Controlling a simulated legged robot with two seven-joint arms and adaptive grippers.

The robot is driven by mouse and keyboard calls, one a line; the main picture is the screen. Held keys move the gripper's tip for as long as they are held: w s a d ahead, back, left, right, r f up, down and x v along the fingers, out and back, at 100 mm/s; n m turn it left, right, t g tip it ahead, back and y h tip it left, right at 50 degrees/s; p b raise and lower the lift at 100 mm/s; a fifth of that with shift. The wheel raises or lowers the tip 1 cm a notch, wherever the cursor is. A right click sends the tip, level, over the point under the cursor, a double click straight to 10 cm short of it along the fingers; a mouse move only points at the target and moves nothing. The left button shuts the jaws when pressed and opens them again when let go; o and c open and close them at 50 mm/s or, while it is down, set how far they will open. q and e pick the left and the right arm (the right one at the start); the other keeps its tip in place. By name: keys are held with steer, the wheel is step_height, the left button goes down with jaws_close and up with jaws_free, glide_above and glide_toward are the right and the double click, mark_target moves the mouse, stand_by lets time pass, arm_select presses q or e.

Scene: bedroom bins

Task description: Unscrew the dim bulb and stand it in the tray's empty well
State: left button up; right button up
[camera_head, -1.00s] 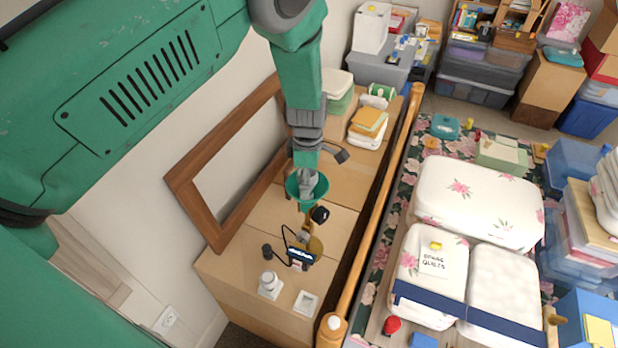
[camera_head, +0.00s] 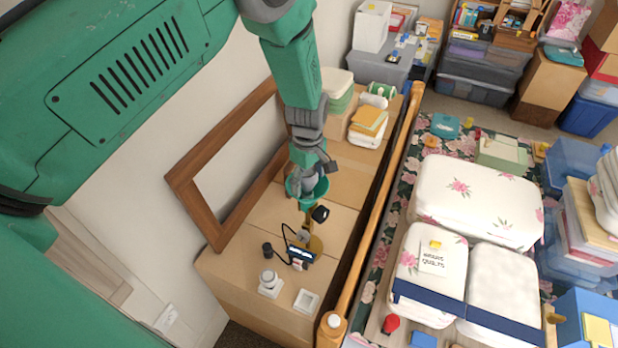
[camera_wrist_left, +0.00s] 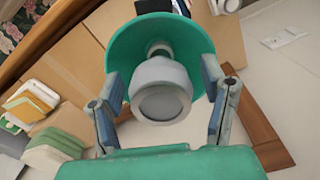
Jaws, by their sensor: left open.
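The bulb (camera_wrist_left: 160,92) is pale, with a grey round end, and sits inside a green lamp shade (camera_wrist_left: 165,38). The shade also shows in the head view (camera_head: 321,190), above the dresser top, partly hidden by my arm. My left gripper (camera_wrist_left: 163,100) is open, its two fingers on either side of the bulb with gaps between; it also shows in the head view (camera_head: 312,177) at the shade's mouth. On the dresser a white bulb (camera_head: 268,277) stands in one white square well. Beside it is an empty white square well (camera_head: 306,301). My right gripper is out of view.
A small device with a lit display (camera_head: 301,254) and a black cable lie between lamp and wells. A wooden frame (camera_head: 205,215) leans on the wall at left. A wooden rail (camera_head: 375,215) borders the dresser at right.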

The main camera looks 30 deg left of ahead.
arm_select(q)
steer(key=shift+m, duration=0.9)
steer(key=m, duration=0.2)
steer(key=shift+m, duration=0.9)
steer(key=m, duration=0.3)
steer(key=shift+a+m, duration=0.1)
steer(key=shift+m, duration=0.3)
steer(key=c, duration=1)
steer(key=n, duration=0.4)
steer(key=shift+n, duration=0.3)
